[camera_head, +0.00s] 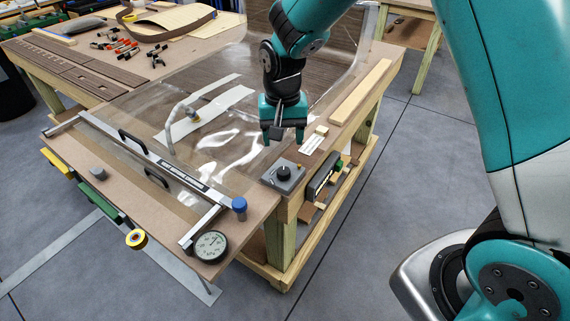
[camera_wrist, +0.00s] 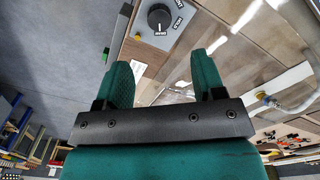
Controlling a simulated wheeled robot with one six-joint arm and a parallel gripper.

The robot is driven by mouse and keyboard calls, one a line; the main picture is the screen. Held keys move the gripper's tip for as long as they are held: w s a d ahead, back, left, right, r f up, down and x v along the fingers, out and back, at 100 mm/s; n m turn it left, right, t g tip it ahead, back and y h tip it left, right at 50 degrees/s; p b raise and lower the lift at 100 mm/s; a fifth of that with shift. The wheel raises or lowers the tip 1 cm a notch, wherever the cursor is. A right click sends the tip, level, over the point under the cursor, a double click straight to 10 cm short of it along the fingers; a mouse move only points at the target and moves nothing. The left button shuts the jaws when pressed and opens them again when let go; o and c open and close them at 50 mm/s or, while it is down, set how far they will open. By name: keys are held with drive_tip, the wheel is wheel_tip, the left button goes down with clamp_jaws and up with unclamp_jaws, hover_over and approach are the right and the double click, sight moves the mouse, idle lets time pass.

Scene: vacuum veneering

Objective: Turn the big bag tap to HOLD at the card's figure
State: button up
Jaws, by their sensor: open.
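The tap is a round black knob (camera_head: 283,173) on a grey plate at the table's near right corner. In the wrist view the knob (camera_wrist: 160,17) shows at the top, with a white mark on it and small printed words around it, too small to read surely. My gripper (camera_head: 284,136) is open and empty, above and a little behind the tap, apart from it. Its two green fingers (camera_wrist: 163,72) point toward the plate. A small white card (camera_head: 313,144) lies right of my gripper; its print is unreadable. A round dial gauge (camera_head: 211,246) lies at the front corner.
A clear bag (camera_head: 215,145) with a hose (camera_head: 170,130) covers the table's middle, closed by a metal bar (camera_head: 150,160). A blue knob (camera_head: 239,205) stands near the bar's end. A wooden strip (camera_head: 360,92) lies along the right edge. Clamps lie at back left.

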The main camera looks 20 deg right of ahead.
sight(284, 170)
wheel_tip(284, 170, down, 10)
drive_tip(key=shift+f+p, duration=0.25)
drive_tip(key=shift+p, duration=0.65)
drive_tip(key=c, duration=0.9)
drive_tip(key=shift+d, duration=0.2)
drive_tip(key=shift+c, duration=0.2)
